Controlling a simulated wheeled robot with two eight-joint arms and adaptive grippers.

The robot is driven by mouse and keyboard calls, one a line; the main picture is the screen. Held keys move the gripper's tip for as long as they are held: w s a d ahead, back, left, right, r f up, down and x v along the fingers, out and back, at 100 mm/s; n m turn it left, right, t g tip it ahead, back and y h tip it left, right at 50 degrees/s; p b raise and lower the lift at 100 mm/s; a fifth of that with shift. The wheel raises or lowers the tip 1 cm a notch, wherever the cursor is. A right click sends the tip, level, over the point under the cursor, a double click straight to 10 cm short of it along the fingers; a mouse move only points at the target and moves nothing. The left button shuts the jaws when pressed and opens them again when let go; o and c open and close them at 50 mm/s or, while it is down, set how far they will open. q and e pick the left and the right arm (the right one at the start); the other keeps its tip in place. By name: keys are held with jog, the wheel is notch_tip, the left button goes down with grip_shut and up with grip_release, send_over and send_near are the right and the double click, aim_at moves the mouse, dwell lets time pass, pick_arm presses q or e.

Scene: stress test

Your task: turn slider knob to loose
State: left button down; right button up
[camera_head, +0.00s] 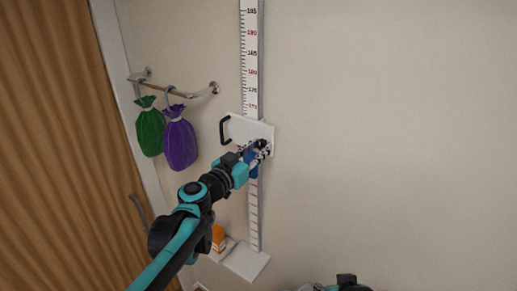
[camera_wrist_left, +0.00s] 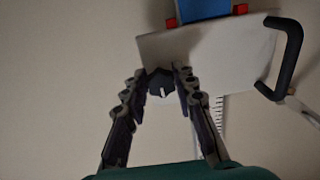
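The white slider plate (camera_head: 237,128) sits on the height scale (camera_head: 250,60) on the wall. Its black knob (camera_wrist_left: 160,83) with a white mark shows in the left wrist view, with the white plate (camera_wrist_left: 215,50) behind it. In the head view the knob is hard to tell from my gripper. My left gripper (camera_head: 262,150) is at the plate's lower right part. In the left wrist view the left gripper's fingertips (camera_wrist_left: 161,73) stand on either side of the knob; whether they press on it is unclear.
A black handle (camera_head: 224,130) sticks out at the plate's left. A wall rail (camera_head: 180,92) carries a green bag (camera_head: 150,130) and a purple bag (camera_head: 180,143). An orange-and-white carton (camera_head: 218,238) stands low by the scale's base (camera_head: 246,262). The wall to the right is clear.

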pick_arm(q)
jog(key=shift+n, duration=0.3)
jog(key=n+b, duration=0.1)
jog(key=n, duration=0.2)
jog(key=shift+d+n, duration=0.1)
jog(key=shift+n, duration=0.2)
jog(key=n+b, duration=0.1)
jog(key=n, duration=0.3)
jog(key=shift+s+n, duration=0.1)
jog(key=shift+n, duration=0.2)
jog(key=n+b, duration=0.1)
jog(key=n, duration=0.3)
jog(key=shift+d+r, duration=0.1)
jog(key=shift+r, duration=0.05)
jog(key=n, duration=0.5)
jog(key=shift+r+b, duration=0.1)
jog(key=shift+b, duration=0.2)
jog(key=c, duration=1.2)
grip_release()
